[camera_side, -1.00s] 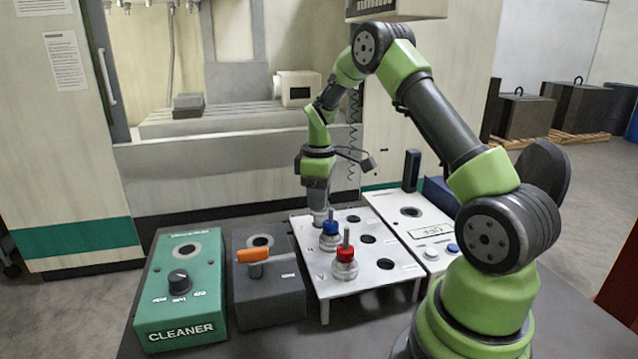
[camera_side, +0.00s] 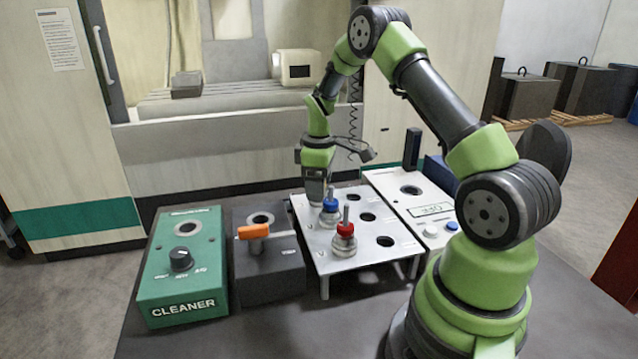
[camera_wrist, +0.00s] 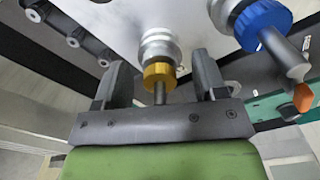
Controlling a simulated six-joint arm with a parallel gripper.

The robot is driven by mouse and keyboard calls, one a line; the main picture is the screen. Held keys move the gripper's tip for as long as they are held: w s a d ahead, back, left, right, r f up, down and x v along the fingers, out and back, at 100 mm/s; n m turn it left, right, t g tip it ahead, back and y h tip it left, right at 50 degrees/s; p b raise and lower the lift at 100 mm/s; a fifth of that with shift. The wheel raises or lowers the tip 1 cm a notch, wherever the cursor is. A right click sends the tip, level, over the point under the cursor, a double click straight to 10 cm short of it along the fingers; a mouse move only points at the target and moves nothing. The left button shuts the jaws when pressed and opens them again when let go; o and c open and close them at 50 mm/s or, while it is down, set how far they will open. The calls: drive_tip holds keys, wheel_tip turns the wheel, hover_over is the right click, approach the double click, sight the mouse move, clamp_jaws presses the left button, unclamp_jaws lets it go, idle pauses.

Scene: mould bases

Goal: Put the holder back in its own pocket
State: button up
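In the wrist view a holder with a yellow ring (camera_wrist: 160,73), a steel flange and a thin stem stands between the fingers of my gripper (camera_wrist: 160,88). The fingers are apart, with a gap on both sides of the stem. In the side view my gripper (camera_side: 318,200) points down at the far left corner of the metal plate (camera_side: 345,263), behind the blue-ringed holder (camera_side: 330,206). The blue holder also shows in the wrist view (camera_wrist: 262,25). The yellow holder is hidden in the side view. A red-ringed holder (camera_side: 345,230) stands upright nearer the front of the plate.
Three open round pockets line the plate's right side, one of them in the middle (camera_side: 368,217). Left of the plate are a dark box with an orange-handled lever (camera_side: 254,231) and the green CLEANER box (camera_side: 182,278). A white box with buttons (camera_side: 420,215) stands to the right.

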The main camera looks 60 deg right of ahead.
wheel_tip(320, 180, up, 10)
idle(0.6)
drive_tip(key=shift+a+r, duration=0.25)
drive_tip(key=s+a+r+m+t, duration=0.2)
drive_tip(key=s+a+r+t, duration=0.1)
drive_tip(key=s+a+r, duration=0.4)
drive_tip(key=s+a+r+m+t, duration=0.25)
drive_tip(key=a+r, duration=0.25)
drive_tip(key=a, duration=0.5)
drive_tip(key=s+a+m+t+y, duration=0.1)
drive_tip(key=s+a+m+y, duration=0.1)
drive_tip(key=s+a, duration=0.2)
drive_tip(key=s, duration=0.3)
drive_tip(key=shift+s+f+m+t, duration=0.25)
drive_tip(key=shift+m+t, duration=0.1)
